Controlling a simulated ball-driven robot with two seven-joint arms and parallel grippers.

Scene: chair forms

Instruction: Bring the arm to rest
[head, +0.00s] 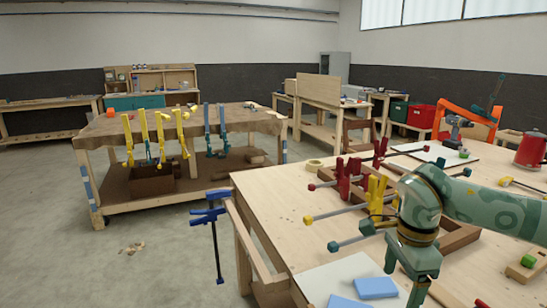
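My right arm (485,205), green with dark joints, comes in from the right edge above the near workbench. Its wrist bends down, and the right gripper (413,287) hangs over the front part of the bench top, beside two light blue blocks (377,287). The gripper's lower end is cut by the picture's bottom edge, so I cannot tell whether the fingers are apart. I see nothing held in it. My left arm and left gripper are not in view.
The near workbench (285,205) carries red, yellow and teal clamps around a wooden frame (458,238), plus a white sheet (330,278). A blue clamp (213,225) hangs at its left edge. A second workbench (100,127) with clamps stands behind; open floor (160,260) lies left.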

